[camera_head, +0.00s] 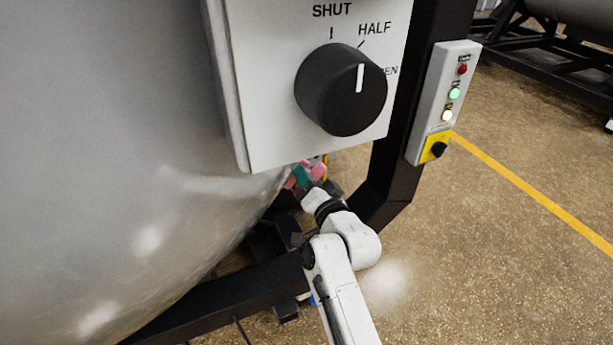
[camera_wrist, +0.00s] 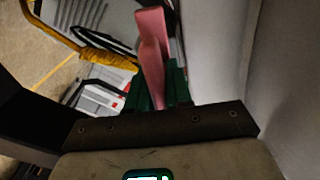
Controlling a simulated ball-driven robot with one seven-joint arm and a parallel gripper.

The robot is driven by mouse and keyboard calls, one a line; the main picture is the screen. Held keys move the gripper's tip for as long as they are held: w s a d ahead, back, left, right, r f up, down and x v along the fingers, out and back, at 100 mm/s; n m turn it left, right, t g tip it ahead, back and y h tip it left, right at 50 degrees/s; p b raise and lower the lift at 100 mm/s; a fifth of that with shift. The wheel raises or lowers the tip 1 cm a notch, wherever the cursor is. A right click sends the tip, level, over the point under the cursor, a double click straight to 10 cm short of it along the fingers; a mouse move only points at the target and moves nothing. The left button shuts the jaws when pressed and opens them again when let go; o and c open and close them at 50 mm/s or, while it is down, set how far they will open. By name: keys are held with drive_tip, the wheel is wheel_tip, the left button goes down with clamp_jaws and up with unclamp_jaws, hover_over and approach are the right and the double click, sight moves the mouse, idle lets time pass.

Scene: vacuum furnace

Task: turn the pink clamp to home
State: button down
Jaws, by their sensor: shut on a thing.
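The pink clamp (camera_wrist: 152,50) shows in the wrist view as a long pink bar running from the top edge down between the green fingers of my gripper (camera_wrist: 158,88). In the head view my gripper (camera_head: 303,177) is small, below the large dial panel and beside the grey vessel, with pink parts of the clamp (camera_head: 319,171) on both sides of its green fingers. My gripper is shut on the pink clamp. The clamp's lower end and its mount are hidden, and no home mark shows.
A white panel (camera_head: 275,137) with a black knob (camera_head: 325,95) marked SHUT and HALF hangs above my gripper. The grey vessel (camera_head: 110,150) fills the left. A dark frame post (camera_head: 400,150) and a control box (camera_head: 443,100) with lamps stand right. Open floor (camera_head: 510,260) lies beyond.

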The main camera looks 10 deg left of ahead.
drive_tip(key=m+p, duration=0.2)
drive_tip(key=m, duration=0.1)
drive_tip(key=shift+r+m, duration=0.1)
drive_tip(key=shift+m, duration=0.2)
drive_tip(key=m+p, duration=0.3)
drive_tip(key=m, duration=0.2)
drive_tip(key=shift+m, duration=0.3)
drive_tip(key=m+p, duration=0.2)
drive_tip(key=m, duration=0.2)
drive_tip(key=shift+m+p, duration=0.85)
drive_tip(key=shift+m, duration=1.15)
drive_tip(key=c, duration=1.1)
unclamp_jaws()
drive_tip(key=shift+s, duration=0.15)
